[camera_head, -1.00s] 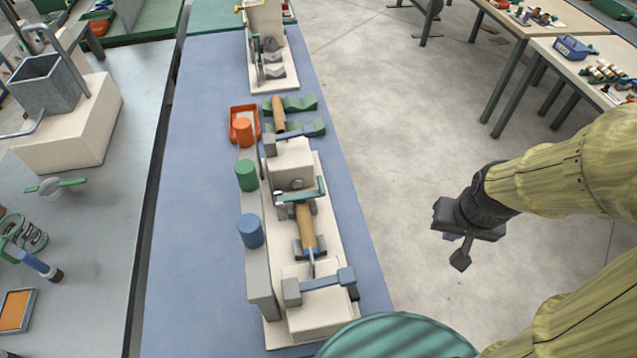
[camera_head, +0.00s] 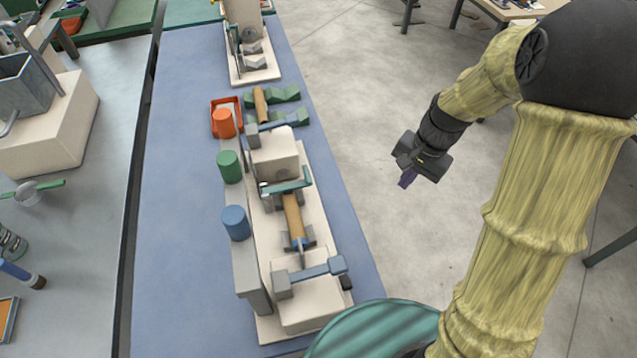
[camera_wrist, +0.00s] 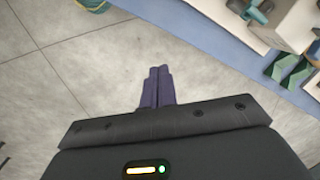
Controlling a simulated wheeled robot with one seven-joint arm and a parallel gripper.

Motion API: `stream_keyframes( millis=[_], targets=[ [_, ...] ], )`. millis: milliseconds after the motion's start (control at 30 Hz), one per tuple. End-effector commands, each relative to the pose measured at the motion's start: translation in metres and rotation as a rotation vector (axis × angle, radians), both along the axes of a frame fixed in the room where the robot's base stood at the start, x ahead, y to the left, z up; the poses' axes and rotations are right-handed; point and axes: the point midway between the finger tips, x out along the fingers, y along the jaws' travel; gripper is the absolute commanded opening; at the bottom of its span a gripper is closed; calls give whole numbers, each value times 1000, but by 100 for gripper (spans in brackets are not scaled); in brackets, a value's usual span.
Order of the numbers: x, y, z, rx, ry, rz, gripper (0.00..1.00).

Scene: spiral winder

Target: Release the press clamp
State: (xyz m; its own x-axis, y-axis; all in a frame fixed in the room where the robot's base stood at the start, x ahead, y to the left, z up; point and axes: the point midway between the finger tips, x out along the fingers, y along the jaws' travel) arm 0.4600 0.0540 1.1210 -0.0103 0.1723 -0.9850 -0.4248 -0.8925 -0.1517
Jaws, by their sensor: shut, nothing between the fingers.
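The spiral winder stands on the blue bench in the head view, with a cream base (camera_head: 329,222) and cream blocks at each end. A blue-grey lever arm (camera_head: 316,271) lies across the near block. A green lever (camera_head: 287,186) lies across the middle block. A wooden roller (camera_head: 293,216) lies between these two blocks. I cannot tell which lever is the press clamp. My gripper (camera_head: 405,181) is to the right of the bench, over the floor, apart from the winder. In the wrist view its purple fingers (camera_wrist: 157,87) are together and empty.
Another cream fixture (camera_head: 252,70) stands at the bench's far end. A round green striped thing (camera_head: 370,328) is at the near edge.

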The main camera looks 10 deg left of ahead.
Motion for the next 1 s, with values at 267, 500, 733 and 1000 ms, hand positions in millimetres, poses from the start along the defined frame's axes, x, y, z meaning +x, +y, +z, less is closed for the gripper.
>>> stream_keyframes(
  millis=[267,500,733,1000],
  targets=[
    [69,55,-68,177,241,-269,0],
    [112,106,-126,330,473,-466,0],
    [132,135,-157,427,632,-574,0],
    [134,138,-158,438,651,-586,0]
  ],
)
